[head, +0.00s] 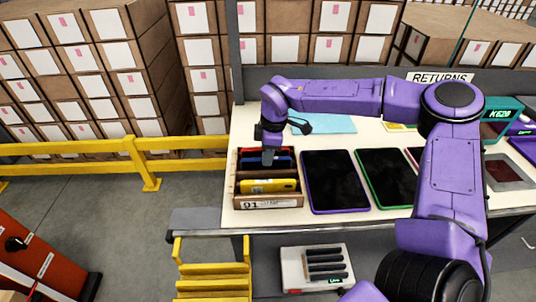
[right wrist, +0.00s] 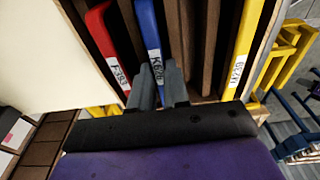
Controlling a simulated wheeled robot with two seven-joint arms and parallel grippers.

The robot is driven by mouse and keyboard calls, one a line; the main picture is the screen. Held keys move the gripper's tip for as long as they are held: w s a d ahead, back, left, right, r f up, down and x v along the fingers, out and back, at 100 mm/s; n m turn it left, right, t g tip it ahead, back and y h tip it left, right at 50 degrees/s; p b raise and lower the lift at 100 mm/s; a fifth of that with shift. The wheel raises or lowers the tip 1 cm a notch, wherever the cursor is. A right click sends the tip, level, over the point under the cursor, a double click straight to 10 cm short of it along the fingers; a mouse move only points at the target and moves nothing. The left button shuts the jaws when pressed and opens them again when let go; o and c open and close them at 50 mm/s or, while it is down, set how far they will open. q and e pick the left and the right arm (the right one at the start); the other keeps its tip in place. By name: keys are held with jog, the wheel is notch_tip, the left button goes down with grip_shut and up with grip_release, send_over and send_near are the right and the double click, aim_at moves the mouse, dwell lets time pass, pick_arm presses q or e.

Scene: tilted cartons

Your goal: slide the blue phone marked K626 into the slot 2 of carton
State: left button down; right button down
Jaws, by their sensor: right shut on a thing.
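The carton (head: 268,203) marked 91 stands on the table's left end. In the right wrist view, the blue phone (right wrist: 148,28) has a white label that reads about K626. It stands among the carton's brown dividers, beside a red phone (right wrist: 103,40). My right gripper (right wrist: 160,88) is shut on the blue phone's near edge. In the head view, my right gripper (head: 269,157) is over the back of the carton and hides part of the blue phone (head: 284,159). How deep the phone sits is hard to tell. My left gripper is out of view.
A yellow phone (head: 262,186) stands in the carton's front slot, with empty slots behind it. Purple-edged (head: 335,181) and green-edged (head: 384,177) tablets lie to the right. A light blue sheet (head: 335,123) lies behind. A yellow rail (head: 80,143) is left of the table.

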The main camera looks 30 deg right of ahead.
jog(key=c, duration=1)
grip_release()
jog(key=shift+c, duration=0.2)
notch_tip(320, 180, up, 10)
jog(key=d+b, duration=0.1)
jog(key=shift+s+r, duration=0.25)
jog(key=shift+s, duration=0.15)
notch_tip(320, 180, up, 7)
jog(key=p, duration=0.4)
